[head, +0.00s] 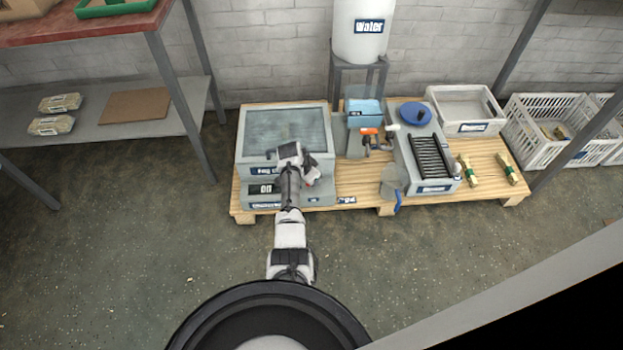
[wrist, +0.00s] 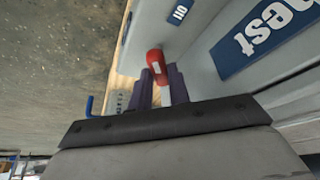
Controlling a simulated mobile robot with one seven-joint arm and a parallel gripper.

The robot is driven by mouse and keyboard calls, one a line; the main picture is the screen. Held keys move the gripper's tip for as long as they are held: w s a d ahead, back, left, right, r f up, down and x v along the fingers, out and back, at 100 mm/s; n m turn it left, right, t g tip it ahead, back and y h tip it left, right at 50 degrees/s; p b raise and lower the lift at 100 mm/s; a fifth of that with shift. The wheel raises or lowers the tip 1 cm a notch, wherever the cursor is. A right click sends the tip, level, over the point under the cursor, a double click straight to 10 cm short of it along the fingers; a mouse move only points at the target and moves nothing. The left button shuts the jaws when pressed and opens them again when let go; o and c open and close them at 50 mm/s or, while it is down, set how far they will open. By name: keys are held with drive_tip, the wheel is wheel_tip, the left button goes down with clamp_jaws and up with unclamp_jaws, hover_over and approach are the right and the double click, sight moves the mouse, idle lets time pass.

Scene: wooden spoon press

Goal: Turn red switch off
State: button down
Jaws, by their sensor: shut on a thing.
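The red switch (wrist: 156,62) shows in the wrist view as a red knob with a pale patch, on the grey side of a machine. My gripper (wrist: 160,78) has its two dark fingers on either side of the switch's lower part, and is shut on it. A small blue label (wrist: 180,11) above the switch seems to read "ON". In the head view my gripper (head: 312,179) is at the front right of the grey machine (head: 324,190). My arm and hand hide most of the switch there.
The machine stands on a wooden pallet (head: 365,196). To its right are a blue-topped box (head: 364,108), a grey unit with a black ribbed part (head: 431,157), and a grey crate (head: 466,103). A water tank (head: 362,42) stands behind. The floor in front is clear.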

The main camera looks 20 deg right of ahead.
idle(0.3)
drive_tip(key=c, duration=1.3)
unclamp_jaws()
drive_tip(key=p+v, duration=0.4)
drive_tip(key=v, duration=1)
drive_tip(key=shift+w, duration=0.1)
